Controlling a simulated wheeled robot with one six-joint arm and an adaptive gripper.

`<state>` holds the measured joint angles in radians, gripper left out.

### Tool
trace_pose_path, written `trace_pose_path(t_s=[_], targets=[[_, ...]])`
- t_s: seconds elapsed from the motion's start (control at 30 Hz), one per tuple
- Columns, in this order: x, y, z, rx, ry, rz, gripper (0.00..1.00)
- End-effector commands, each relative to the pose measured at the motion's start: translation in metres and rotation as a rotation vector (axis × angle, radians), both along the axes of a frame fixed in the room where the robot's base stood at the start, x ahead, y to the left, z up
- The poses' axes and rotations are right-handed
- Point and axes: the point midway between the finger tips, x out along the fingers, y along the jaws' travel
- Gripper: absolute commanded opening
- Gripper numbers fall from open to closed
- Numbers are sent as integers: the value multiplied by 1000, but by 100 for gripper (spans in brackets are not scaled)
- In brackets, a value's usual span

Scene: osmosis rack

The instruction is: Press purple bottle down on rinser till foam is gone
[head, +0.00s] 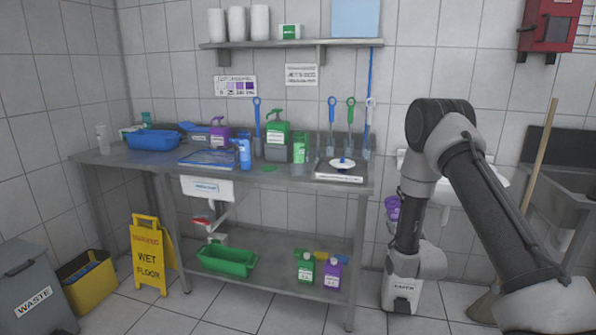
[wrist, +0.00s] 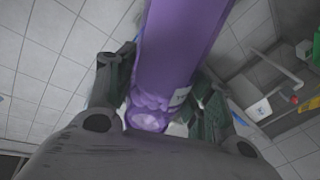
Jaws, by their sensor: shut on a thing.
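My gripper (wrist: 162,88) is shut on a purple bottle (wrist: 185,45), with one dark finger on each side. The bottle's narrower, paler end lies close to the palm in the wrist view; a bit of white label shows at its right edge. In the head view a purple piece (head: 392,207) shows just left of my lowered forearm, in front of the wall basin's left side; it appears to be this bottle, partly hidden. The fingers cannot be made out there. I cannot identify the rinser with certainty.
A steel bench (head: 270,178) holds a blue tub (head: 153,140), a purple jug (head: 219,137), a green jug (head: 278,134) and a flat device with a dish (head: 341,170). A green trough (head: 228,260) and small bottles stand below. A wet-floor sign (head: 148,255) stands left.

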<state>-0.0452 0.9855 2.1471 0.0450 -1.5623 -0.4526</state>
Motion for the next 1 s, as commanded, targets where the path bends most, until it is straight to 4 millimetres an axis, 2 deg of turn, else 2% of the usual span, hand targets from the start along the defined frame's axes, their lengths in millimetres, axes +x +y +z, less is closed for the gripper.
trace_pose_path(t_s=[0.1,0.37,0.47,0.7,0.8,1.0], targets=[[0,0,0,-70,0,0,24],[0,0,0,-83,0,0,24],[0,0,0,-178,0,0,24],[0,0,0,-536,0,0,24],[0,0,0,-593,0,0,24],[0,0,0,-598,0,0,24]])
